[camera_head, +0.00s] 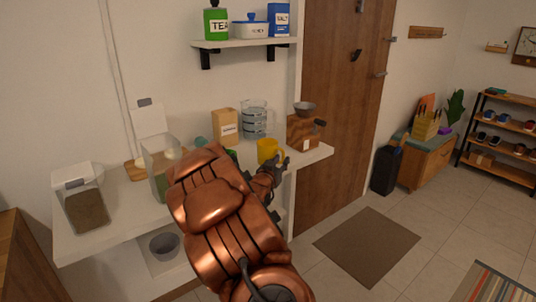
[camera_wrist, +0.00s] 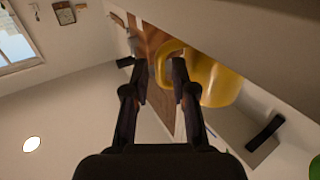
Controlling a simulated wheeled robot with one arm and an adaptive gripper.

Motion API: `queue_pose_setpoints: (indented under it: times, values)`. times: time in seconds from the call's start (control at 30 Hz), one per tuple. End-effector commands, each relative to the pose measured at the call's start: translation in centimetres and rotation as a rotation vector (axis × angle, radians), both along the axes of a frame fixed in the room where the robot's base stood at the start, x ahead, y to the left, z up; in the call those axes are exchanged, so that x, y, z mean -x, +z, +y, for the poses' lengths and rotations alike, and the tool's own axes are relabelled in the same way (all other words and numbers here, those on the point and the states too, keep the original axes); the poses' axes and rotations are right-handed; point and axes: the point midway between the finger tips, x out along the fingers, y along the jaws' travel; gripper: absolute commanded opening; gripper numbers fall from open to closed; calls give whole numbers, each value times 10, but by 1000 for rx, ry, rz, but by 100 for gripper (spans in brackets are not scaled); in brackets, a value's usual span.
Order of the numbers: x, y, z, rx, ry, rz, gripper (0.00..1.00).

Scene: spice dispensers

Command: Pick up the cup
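The yellow cup (camera_head: 268,150) stands on the white counter, near its right end. In the wrist view the cup (camera_wrist: 218,82) is large, with its handle at the upper left of its body. My gripper (camera_head: 275,172) is at the counter's front edge, close to the cup, and partly covers its lower part. In the wrist view my gripper (camera_wrist: 160,68) is open, fingers apart. The handle shows between and beyond the fingertips, and the cup's body lies right of the right finger. I cannot tell whether a finger touches the cup.
A wooden grinder (camera_head: 303,132) stands right of the cup. A glass measuring pitcher (camera_head: 255,120) and a tan box (camera_head: 225,127) stand behind it. Clear dispensers (camera_head: 82,205) are at the left. A shelf (camera_head: 243,43) hangs above.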

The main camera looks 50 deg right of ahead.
Motion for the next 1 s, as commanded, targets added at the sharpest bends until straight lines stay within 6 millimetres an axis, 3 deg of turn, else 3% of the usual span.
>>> queue_pose_setpoints:
  times: [0.23, 0.57, 0.83, 1.0]
  values:
    - [-5, -2, -25, 0, -2, 1, 26]
    - [-7, -2, -28, 0, 1, 0, 26]
    - [-7, -2, -28, 0, 1, 0, 1]
    - [-7, -2, -28, 0, 1, 0, 0]
